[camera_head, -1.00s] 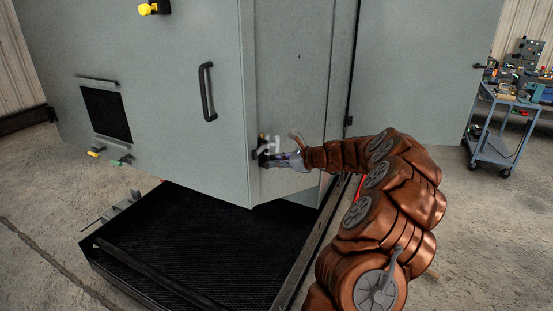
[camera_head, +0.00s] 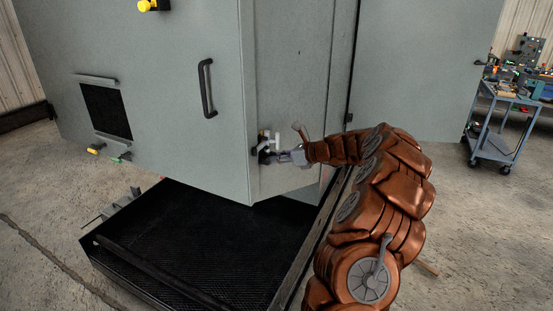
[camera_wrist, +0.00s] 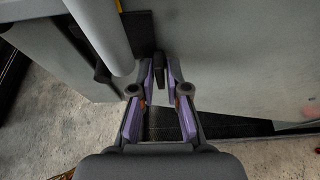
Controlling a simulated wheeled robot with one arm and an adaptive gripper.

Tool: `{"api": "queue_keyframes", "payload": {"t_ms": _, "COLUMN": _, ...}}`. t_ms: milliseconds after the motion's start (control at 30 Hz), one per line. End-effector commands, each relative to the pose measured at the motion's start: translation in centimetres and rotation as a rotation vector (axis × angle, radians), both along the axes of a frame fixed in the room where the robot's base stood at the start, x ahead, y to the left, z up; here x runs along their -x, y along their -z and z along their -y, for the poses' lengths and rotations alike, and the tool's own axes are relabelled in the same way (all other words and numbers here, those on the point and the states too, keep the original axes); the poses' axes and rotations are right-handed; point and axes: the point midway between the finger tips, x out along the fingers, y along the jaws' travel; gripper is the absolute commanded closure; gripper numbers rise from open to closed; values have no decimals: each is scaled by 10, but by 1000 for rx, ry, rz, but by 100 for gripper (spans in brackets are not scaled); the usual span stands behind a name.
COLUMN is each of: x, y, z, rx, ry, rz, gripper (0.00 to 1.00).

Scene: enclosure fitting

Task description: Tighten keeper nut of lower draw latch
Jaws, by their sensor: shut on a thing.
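The lower draw latch (camera_head: 257,150) is a small dark fitting with a pale lever on the edge face of the grey enclosure (camera_head: 220,150). My gripper (camera_head: 272,157) reaches it from the right. In the wrist view, my gripper's (camera_wrist: 161,80) purple-padded fingers close around a small dark piece, the keeper nut (camera_wrist: 159,68), at the fingertips. The nut's shape is hard to make out, and the fingers hide its sides. A thick pale cylinder, seemingly the latch lever (camera_wrist: 98,35), passes close above the left finger.
A black handle (camera_head: 206,88) and a dark vent (camera_head: 106,110) are on the enclosure front. A black grated tray (camera_head: 190,250) lies below. A grey door panel (camera_head: 415,75) stands at the right. A cart (camera_head: 497,130) is further right on open floor.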

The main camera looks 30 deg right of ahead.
Motion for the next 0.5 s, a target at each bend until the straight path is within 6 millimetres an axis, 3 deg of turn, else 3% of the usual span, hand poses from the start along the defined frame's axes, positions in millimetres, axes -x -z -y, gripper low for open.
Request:
{"api": "queue_keyframes", "payload": {"t_ms": 267, "x": 0, "y": 1, "z": -1, "rx": 0, "ry": -2, "rz": -2, "gripper": 61}}
{"api": "queue_keyframes", "payload": {"t_ms": 500, "x": 0, "y": 1, "z": 0, "rx": 1, "ry": -1, "rz": -1, "gripper": 61}}
